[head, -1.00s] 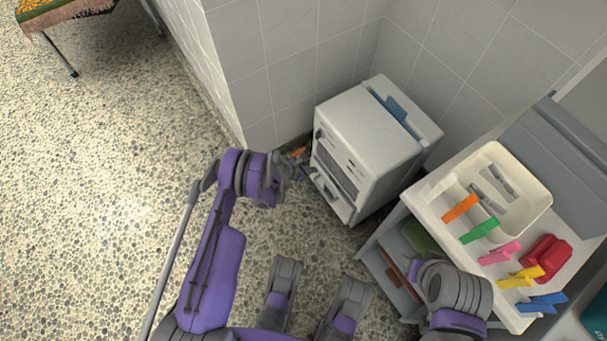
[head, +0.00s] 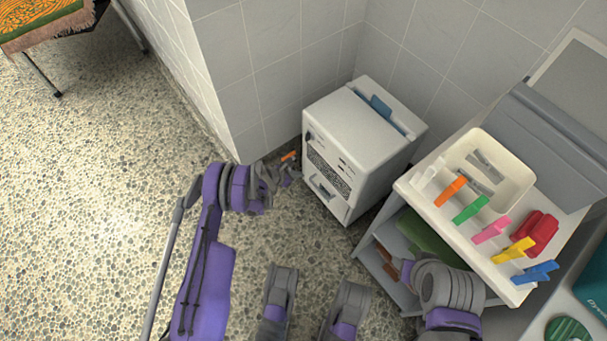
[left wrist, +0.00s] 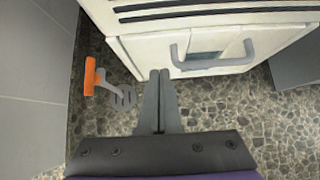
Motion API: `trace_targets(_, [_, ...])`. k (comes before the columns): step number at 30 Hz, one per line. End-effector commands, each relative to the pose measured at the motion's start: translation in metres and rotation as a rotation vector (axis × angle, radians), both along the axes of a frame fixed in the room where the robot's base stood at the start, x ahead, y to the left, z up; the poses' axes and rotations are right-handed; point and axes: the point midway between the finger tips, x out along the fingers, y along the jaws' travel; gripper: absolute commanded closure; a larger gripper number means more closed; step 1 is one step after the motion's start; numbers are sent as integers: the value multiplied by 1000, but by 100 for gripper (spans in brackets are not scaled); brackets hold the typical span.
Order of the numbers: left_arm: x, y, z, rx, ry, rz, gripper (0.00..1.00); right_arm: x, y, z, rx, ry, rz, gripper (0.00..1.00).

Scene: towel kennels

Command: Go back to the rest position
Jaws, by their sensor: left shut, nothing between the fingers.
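My left gripper (head: 288,172) is in front of the white cabinet (head: 362,125), low over the pebbled floor. In the left wrist view its two fingers (left wrist: 160,85) are together with nothing between them. The fingertips are near the lower edge of the cabinet's bottom drawer (left wrist: 205,53), left of its grey handle (left wrist: 212,62); I cannot tell whether they touch it. The drawer looks shut in the head view. My right arm (head: 450,290) shows beside the trolley at the lower right, but its fingers are hidden.
An orange-handled tool (left wrist: 90,76) lies between the wall and the cabinet. The trolley (head: 418,185) bears a cream tray (head: 520,150), several coloured pegs and a red object (head: 540,230). A table with an orange cloth (head: 45,22) stands at the top left. Floor at left is clear.

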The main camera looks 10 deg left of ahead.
Motion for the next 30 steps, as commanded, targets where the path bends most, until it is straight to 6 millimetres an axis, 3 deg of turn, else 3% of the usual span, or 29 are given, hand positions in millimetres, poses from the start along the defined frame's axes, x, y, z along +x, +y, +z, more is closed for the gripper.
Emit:
trace_targets(3, [-19,15,26,2,1,2,100,-1,0,9,0,1,0,50])
trace_targets(12, [-46,36,58,2,2,1,100,-3,0,18,0,0,0,50])
trace_targets(25, [-50,39,67,11,-1,-11,100,-3,0,19,0,0,0,50])
trace_targets(28, [-47,36,84,57,-18,-57,100,-3,0,19,0,0,0,50])
trace_targets(30, [-46,33,106,116,-40,-119,100,-3,0,19,0,0,0,50])
